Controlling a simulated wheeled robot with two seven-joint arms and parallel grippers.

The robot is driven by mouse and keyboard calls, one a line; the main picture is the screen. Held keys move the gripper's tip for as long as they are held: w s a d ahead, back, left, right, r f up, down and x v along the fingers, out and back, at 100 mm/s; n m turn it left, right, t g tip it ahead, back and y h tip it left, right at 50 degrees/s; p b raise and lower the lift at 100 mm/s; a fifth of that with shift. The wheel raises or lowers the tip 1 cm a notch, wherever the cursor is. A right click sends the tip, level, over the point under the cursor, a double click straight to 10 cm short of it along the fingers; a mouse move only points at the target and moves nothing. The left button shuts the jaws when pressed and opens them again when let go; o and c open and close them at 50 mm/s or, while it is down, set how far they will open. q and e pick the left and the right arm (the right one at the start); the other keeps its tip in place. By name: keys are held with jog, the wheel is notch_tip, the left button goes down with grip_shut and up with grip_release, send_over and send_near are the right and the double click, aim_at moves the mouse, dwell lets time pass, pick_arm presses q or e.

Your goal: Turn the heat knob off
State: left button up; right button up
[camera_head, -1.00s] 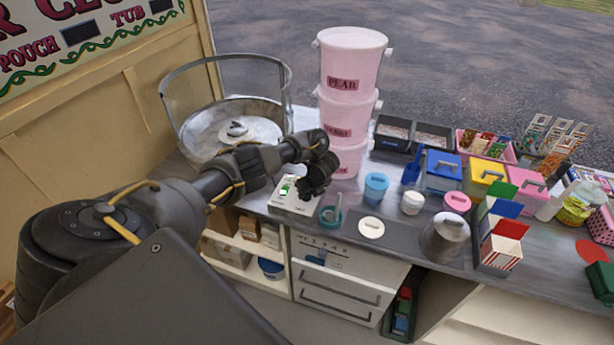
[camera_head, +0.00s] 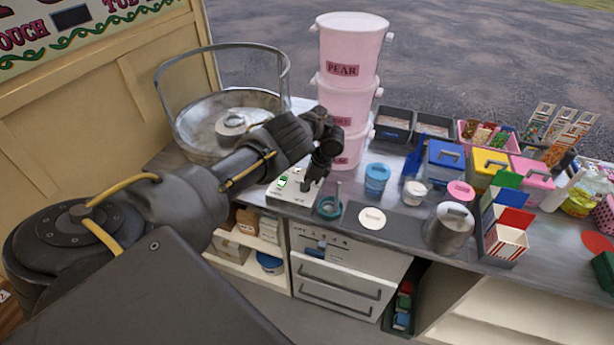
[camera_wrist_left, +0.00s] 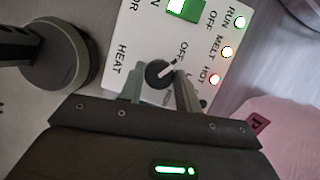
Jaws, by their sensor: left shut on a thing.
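The heat knob (camera_wrist_left: 158,75) is a small black dial with a white pointer line, on a white control panel (camera_wrist_left: 118,88) lettered HEAT. In the left wrist view the pointer slants to the upper right, towards the OFF lettering. My left gripper (camera_wrist_left: 160,88) has one finger on each side of the knob and is shut on it. In the head view, my left gripper (camera_head: 312,180) reaches down onto the white control box (camera_head: 287,197), and the knob is hidden there. My right gripper is not in view.
A green rocker switch (camera_wrist_left: 184,9) and lit RUN, MELT and HOT lamps (camera_wrist_left: 227,52) are on the panel. A metal floss bowl (camera_head: 200,125) stands behind the box, and stacked pink tubs (camera_head: 348,70) stand close behind the gripper. A teal ring-shaped item (camera_head: 329,208) sits just right.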

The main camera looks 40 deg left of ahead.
pick_arm(q)
jog(key=shift+n+b, duration=0.3)
jog(key=shift+n, duration=0.1)
jog(key=o, duration=1)
jog(key=shift+a, duration=0.1)
jog(key=shift+c, duration=0.2)
jog(key=v, duration=1.1)
jog(key=shift+a+f, duration=0.1)
jog(key=shift+a, duration=0.1)
